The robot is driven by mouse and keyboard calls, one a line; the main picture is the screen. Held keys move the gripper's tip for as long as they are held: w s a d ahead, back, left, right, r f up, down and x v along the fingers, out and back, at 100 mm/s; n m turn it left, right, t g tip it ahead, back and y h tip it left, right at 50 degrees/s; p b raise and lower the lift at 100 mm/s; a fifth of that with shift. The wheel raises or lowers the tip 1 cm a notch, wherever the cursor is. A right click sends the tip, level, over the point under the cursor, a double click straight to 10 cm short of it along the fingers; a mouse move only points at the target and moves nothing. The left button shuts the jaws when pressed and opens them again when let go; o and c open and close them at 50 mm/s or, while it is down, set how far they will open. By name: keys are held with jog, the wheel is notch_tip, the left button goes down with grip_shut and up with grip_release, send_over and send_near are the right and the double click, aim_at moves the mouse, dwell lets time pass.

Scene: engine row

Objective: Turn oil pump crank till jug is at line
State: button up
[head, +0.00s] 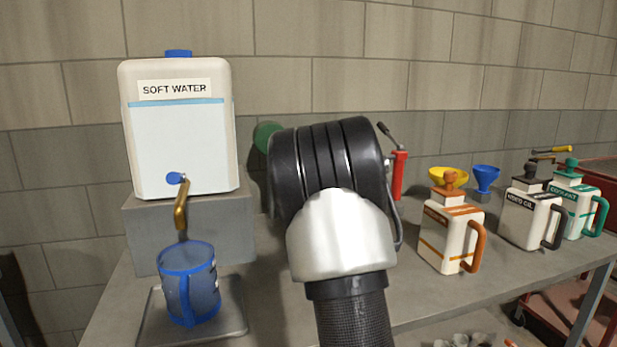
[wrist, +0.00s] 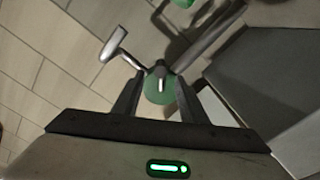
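In the wrist view, the two dark fingers of my gripper (wrist: 163,84) stand apart on either side of a green round part (wrist: 160,92) with a metal pin at its middle. I cannot tell its distance from the fingers; nothing is clearly gripped. A bent metal crank (wrist: 117,45) with a pale grip reaches up and left from that part. A metal bar (wrist: 210,40) runs up and right. In the head view, a green round part (head: 267,136) shows left of my arm, which hides my gripper and most of the pump.
A soft water tank (head: 180,150) stands on a grey block at left, with a blue jug (head: 190,285) below its tap. A red hand pump (head: 398,175) is right of my arm. Jugs (head: 450,235) and funnels (head: 485,178) occupy the bench's right side.

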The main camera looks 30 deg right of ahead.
jog(key=s+a, duration=0.1)
jog(key=s, duration=0.7)
jog(key=shift+a, duration=0.3)
jog(key=shift+s, duration=0.15)
jog(key=s+a+f+m+g+y, duration=0.1)
jog(key=s+a+f+g, duration=0.25)
jog(key=s+a, duration=0.65)
jog(key=s+a+f+m+g+y, duration=0.15)
jog(key=s+a+f+g, duration=0.35)
jog(key=s, duration=1)
jog(key=s+a+f+m+g+y, duration=0.1)
jog(key=s+a+m+g, duration=0.15)
jog(key=s+a, duration=0.85)
notch_tip(320, 180, up, 24)
jog(key=s+d+g+p, duration=0.1)
jog(key=p, duration=2.3)
jog(key=shift+s+d+r+n+p, duration=0.2)
jog(key=shift+n+p, duration=0.1)
jog(key=shift+p, duration=0.1)
